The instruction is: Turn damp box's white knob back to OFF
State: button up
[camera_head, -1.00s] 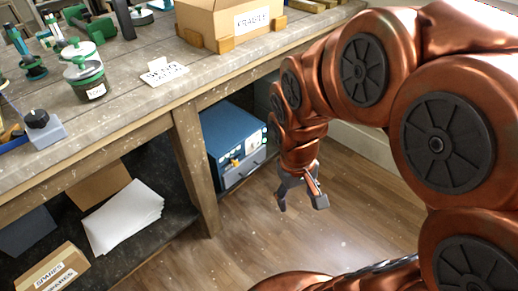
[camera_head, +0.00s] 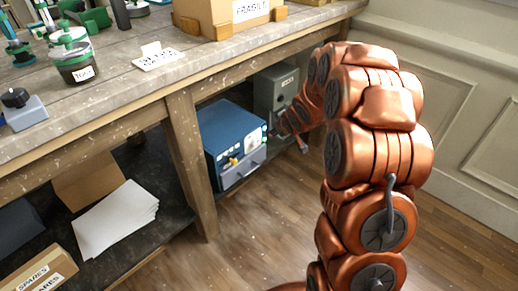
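A blue box (camera_head: 229,128) with a grey front stands on the low shelf under the bench. It looks like the damp box, but I can read no name on it. Its front carries small controls, with a yellowish one (camera_head: 226,168) and a pale one (camera_head: 234,161) near the middle. They are too small to tell the white knob or its setting. My gripper (camera_head: 288,138) is just right of the blue box, in front of a grey box (camera_head: 277,86). My arm partly hides the gripper, and its fingers are too small to read. I see nothing held.
A wooden bench leg (camera_head: 188,150) stands left of the blue box. The bench top (camera_head: 130,92) overhangs it and carries a cardboard box, jars and a sign. White papers (camera_head: 117,217) and a spares box (camera_head: 40,275) lie on the lower left shelf. The floor in front is clear.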

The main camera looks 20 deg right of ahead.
jog(key=w+d+f+n+t+y+b, duration=0.2)
jog(key=w+f+t+y+b, duration=0.2)
jog(key=w+f, duration=0.5)
jog(key=n+t+y+b, duration=0.1)
jog(key=t+y+b, duration=0.2)
jog(key=y, duration=0.2)
send_near(257, 143)
jog(key=shift+n, duration=0.3)
jog(key=shift+b+x, duration=1.2)
jog(key=shift+x, duration=3.2)
jog(key=shift+c, duration=0.2)
jog(key=c, duration=1.1)
